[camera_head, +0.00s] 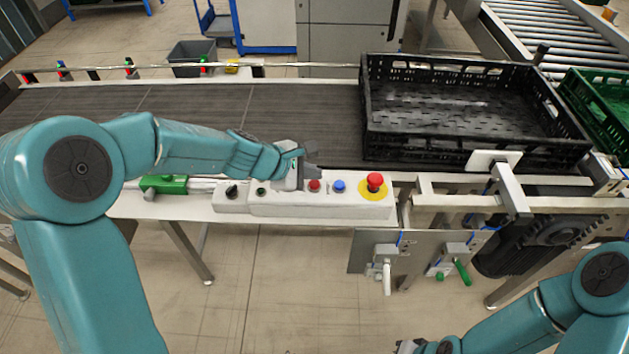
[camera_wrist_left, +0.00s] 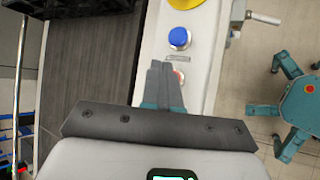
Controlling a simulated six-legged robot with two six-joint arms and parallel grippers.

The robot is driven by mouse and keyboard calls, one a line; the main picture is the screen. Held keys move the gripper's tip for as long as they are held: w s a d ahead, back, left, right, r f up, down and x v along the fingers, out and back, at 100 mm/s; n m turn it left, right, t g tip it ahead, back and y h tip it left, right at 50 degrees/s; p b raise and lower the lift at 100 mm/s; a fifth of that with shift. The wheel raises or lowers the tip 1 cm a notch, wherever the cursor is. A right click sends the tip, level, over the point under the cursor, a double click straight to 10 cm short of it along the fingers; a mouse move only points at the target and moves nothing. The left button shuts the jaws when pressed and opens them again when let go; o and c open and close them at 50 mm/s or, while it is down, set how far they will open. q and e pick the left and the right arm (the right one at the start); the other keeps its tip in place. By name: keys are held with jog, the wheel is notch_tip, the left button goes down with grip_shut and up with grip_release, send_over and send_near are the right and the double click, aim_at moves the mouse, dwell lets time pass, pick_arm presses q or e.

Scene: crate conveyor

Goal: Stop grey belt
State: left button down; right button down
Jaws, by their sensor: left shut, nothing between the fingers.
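The grey belt (camera_head: 290,110) runs across the head view. In front of it stands a white control box (camera_head: 280,205) with a black knob, a dark green button (camera_head: 261,191), a small red button (camera_head: 314,186), a blue button (camera_head: 339,187) and a red mushroom button (camera_head: 375,182) on a yellow base. My left gripper (camera_head: 312,163) is shut and empty just above the box, by the small red button. In the left wrist view its closed fingers (camera_wrist_left: 161,75) partly cover the red button (camera_wrist_left: 179,76), beside the blue button (camera_wrist_left: 179,38); contact cannot be told. My right gripper (camera_head: 406,346) barely shows at the bottom edge.
A black crate (camera_head: 460,140) stands on the belt at its right end. A green crate (camera_head: 600,105) is beyond it at the right edge. A metal bracket with a white pad (camera_head: 494,160) sits at the belt's front edge. A dark bin (camera_head: 192,58) stands behind the belt.

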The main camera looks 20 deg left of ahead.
aim_at(311, 185)
pick_arm(q)
jog(key=shift+r+p, duration=2.4)
jog(key=shift+r, duration=0.2)
jog(key=shift+f, duration=0.1)
